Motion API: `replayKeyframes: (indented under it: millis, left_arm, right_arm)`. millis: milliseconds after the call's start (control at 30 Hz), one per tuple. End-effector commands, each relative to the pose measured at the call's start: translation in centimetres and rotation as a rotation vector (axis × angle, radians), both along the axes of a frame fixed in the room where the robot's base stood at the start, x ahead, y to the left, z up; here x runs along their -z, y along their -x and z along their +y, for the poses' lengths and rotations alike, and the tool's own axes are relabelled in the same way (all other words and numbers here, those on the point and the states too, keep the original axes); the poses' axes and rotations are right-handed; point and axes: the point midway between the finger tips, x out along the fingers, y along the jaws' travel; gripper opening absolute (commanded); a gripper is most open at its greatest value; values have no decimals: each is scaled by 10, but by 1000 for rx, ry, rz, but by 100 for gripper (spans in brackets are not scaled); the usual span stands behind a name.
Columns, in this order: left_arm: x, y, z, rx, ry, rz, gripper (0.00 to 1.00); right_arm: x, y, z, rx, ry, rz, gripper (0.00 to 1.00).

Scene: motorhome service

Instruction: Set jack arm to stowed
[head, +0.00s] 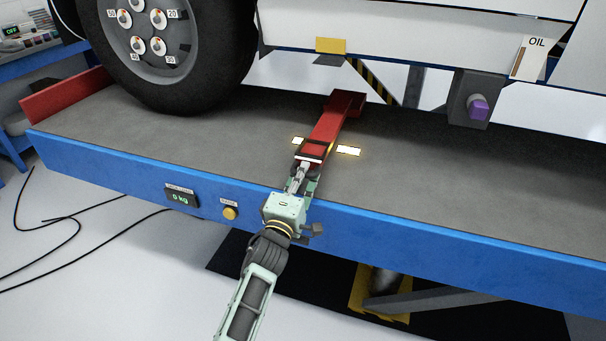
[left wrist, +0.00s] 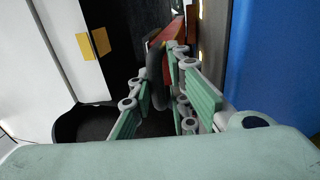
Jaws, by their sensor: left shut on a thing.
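The red jack arm (head: 327,124) lies low along the grey platform (head: 440,170), its far end at a red block under the vehicle and its near end toward the blue front edge. My left gripper (head: 304,176) is at the near end, shut on it. In the left wrist view the red arm (left wrist: 168,35) runs away from between the green finger pads (left wrist: 167,95), with a dark grey rounded bar beside it. The exact contact is partly hidden by the fingers. My right gripper is not in view.
A large wheel (head: 165,45) stands on the platform at left. Glowing markers (head: 348,151) flank the jack arm. The blue edge carries a 0 kg display (head: 181,197) and a yellow button (head: 230,213).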

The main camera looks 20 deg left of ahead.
Motion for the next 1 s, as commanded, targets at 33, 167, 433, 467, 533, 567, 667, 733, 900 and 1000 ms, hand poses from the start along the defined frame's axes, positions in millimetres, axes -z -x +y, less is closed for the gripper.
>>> replayKeyframes:
  millis: [33,167,433,467,533,567,667,733,900,1000]
  left_arm:
    - [-5,0,0,2,0,-10,0]
    - [-5,-2,0,2,1,-12,0]
    - [-6,-38,-1,2,1,-19,0]
    - [-6,-41,-1,2,1,-19,0]
    - [-7,-46,-1,2,0,-18,0]
    - [-8,-47,-1,2,0,-18,0]
    - [-8,-48,-1,2,0,-17,0]
    - [-8,-48,-1,2,0,-17,0]
    - [-9,-47,-1,2,0,-19,20]
    - [-8,-47,-1,1,0,-17,29]
  right_arm:
    - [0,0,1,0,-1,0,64]
    - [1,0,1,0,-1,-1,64]
    - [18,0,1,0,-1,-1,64]
    - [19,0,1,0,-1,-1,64]
    - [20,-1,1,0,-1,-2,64]
    - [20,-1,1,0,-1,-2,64]
    - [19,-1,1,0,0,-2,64]
    - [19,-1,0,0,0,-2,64]
    - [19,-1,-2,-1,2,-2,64]
    - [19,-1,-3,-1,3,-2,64]
